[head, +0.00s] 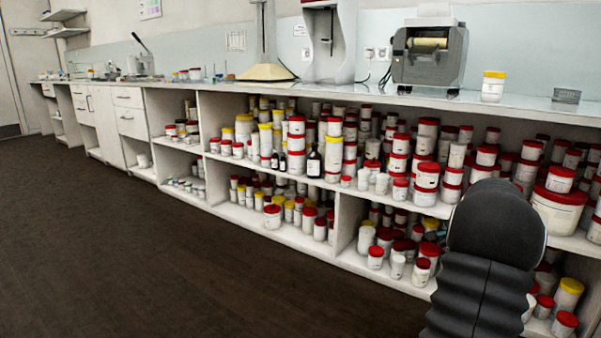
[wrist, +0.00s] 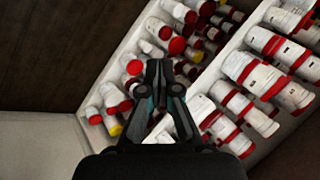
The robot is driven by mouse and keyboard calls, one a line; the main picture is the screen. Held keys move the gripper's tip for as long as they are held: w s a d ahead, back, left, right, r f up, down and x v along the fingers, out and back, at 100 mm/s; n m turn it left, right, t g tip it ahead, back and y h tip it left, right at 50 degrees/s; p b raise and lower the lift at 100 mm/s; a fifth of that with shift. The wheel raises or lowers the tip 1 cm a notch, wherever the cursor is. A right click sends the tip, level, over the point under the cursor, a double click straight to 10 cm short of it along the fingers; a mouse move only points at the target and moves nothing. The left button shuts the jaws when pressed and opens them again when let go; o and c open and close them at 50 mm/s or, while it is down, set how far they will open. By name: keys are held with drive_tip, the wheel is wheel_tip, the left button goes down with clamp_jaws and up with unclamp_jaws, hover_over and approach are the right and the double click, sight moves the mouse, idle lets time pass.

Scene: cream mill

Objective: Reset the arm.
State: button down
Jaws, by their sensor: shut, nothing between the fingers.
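My gripper (wrist: 158,68) shows in the wrist view, with its dark fingers together and nothing between them. It points toward open shelves full of white jars with red and yellow lids. I cannot tell how far the fingertips are from the jars. In the head view my black arm (head: 490,245) stands at the lower right, in front of the shelves, and hides some jars. The gripper itself does not show in the head view.
A long white counter (head: 350,97) runs above the shelves (head: 280,238). On it stand a label printer (head: 430,55), a yellow-lidded jar (head: 493,87) and a small mesh basket (head: 566,95). The dark floor (head: 130,260) at left is clear.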

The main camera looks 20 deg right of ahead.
drive_tip(key=s+a+r+n+g+y+p, duration=0.1)
drive_tip(key=s+a+r+n, duration=0.15)
drive_tip(key=a, duration=0.75)
drive_tip(key=s+a+r+n+g+y+p, duration=0.1)
drive_tip(key=a+n, duration=0.3)
drive_tip(key=a, duration=0.7)
drive_tip(key=s+a+r+n+g+y+p, duration=0.15)
drive_tip(key=a+n, duration=0.25)
drive_tip(key=a, duration=0.6)
drive_tip(key=s+a+r+n+p, duration=0.1)
drive_tip(key=s+a+r+n, duration=0.2)
drive_tip(key=s+a, duration=0.2)
drive_tip(key=s+a+r+n+t+p, duration=0.1)
drive_tip(key=s+a, duration=0.4)
drive_tip(key=a, duration=0.7)
drive_tip(key=s+a+r+n+t+p, duration=0.1)
drive_tip(key=s+a+r+n+p, duration=0.1)
drive_tip(key=s+a+r+n, duration=0.3)
drive_tip(key=a+r, duration=0.1)
drive_tip(key=a, duration=0.3)
drive_tip(key=shift+a, duration=0.2)
drive_tip(key=shift+n, duration=0.25)
